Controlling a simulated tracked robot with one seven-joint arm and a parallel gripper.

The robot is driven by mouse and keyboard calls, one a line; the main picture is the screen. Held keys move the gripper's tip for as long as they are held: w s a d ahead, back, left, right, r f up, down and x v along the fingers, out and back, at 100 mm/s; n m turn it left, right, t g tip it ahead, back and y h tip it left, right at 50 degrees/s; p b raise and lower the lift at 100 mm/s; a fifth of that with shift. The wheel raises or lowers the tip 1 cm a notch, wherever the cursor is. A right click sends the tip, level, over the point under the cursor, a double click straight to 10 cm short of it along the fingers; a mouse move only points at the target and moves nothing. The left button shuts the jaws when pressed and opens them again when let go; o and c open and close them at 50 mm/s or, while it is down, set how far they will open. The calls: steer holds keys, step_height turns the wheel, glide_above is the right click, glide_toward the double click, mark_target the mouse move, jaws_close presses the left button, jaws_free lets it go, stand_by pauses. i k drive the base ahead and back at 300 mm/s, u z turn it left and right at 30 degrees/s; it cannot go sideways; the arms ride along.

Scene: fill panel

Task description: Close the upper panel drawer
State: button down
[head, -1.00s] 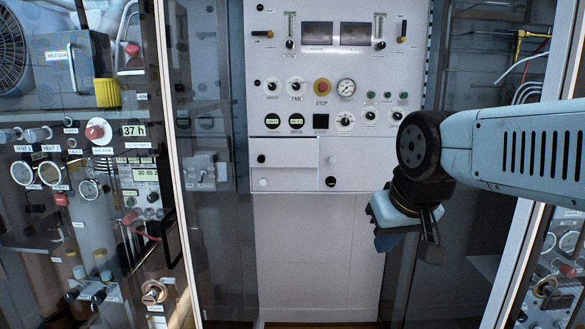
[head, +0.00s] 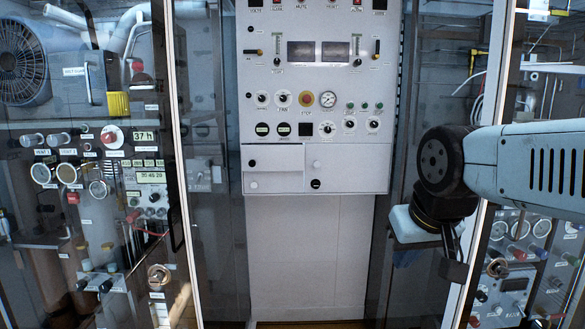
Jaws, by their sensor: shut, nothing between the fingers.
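The white control panel (head: 322,85) stands ahead in the head view. At its lower left is the upper panel drawer (head: 278,157), a flat white front with a black knob at its left. A second white front with a white knob (head: 254,185) lies directly below it. I cannot tell from this frontal view how far the upper drawer stands out. My gripper (head: 455,268) is shut and empty, pointing down at the right, apart from the panel and lower than the drawer. Its fingers are small and partly dark against the background.
A white front (head: 347,168) with two knobs sits right of the drawers. Framed glass panes (head: 180,130) flank the panel on both sides. Equipment with dials and valves (head: 90,170) fills the left, more the right. Below the panel is a plain white surface (head: 310,255).

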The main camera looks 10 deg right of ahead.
mark_target(254, 157)
steer(key=z, duration=0.1)
steer(key=i, duration=1)
